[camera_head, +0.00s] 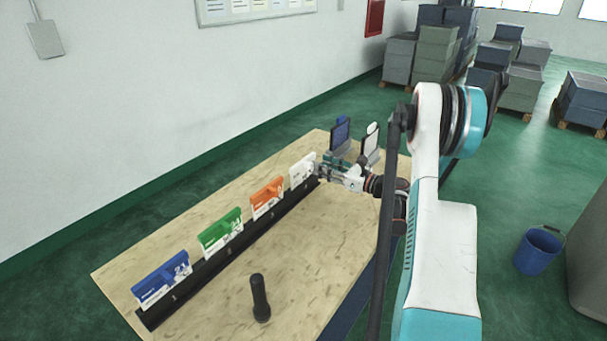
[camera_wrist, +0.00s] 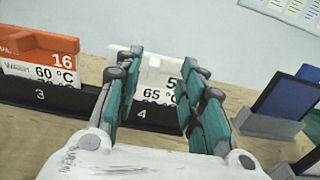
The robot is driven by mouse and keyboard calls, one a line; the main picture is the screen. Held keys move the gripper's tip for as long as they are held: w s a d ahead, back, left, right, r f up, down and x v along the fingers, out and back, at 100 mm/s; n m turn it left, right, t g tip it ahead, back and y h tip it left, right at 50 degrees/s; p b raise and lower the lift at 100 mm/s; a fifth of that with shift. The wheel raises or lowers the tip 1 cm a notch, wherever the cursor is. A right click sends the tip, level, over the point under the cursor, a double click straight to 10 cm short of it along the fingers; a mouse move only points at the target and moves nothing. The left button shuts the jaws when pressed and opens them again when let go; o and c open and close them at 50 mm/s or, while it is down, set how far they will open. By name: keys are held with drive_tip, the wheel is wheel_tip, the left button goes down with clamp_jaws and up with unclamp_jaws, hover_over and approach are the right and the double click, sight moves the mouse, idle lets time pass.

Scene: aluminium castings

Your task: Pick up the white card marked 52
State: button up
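The white card (camera_head: 302,170) stands upright in the far end of a black rack, and it also shows in the wrist view (camera_wrist: 158,78). There it stands in slot 4 and reads 65 °C. Only a "5" of its large number is visible; the rest is hidden by a finger. My gripper (camera_head: 319,172) is at the card's right side in the head view. In the wrist view my gripper (camera_wrist: 166,68) is open, with the card seen between its spread fingers. I cannot tell whether a finger touches it.
The black rack (camera_head: 235,252) also holds an orange card (camera_head: 267,197), a green card (camera_head: 221,232) and a blue card (camera_head: 162,281). Two upright panels in stands (camera_head: 340,134) (camera_head: 371,145) are just beyond my gripper.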

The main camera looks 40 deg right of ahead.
sight(312, 164)
drive_tip(key=x, duration=0.1)
drive_tip(key=b+x, duration=0.1)
drive_tip(key=x, duration=0.2)
drive_tip(key=shift+w+a+f+b, duration=0.1)
drive_tip(key=shift+a+f+b, duration=0.25)
drive_tip(key=shift+a+f, duration=0.05)
drive_tip(key=shift+w+r, duration=0.1)
drive_tip(key=shift+w, duration=0.2)
clamp_jaws()
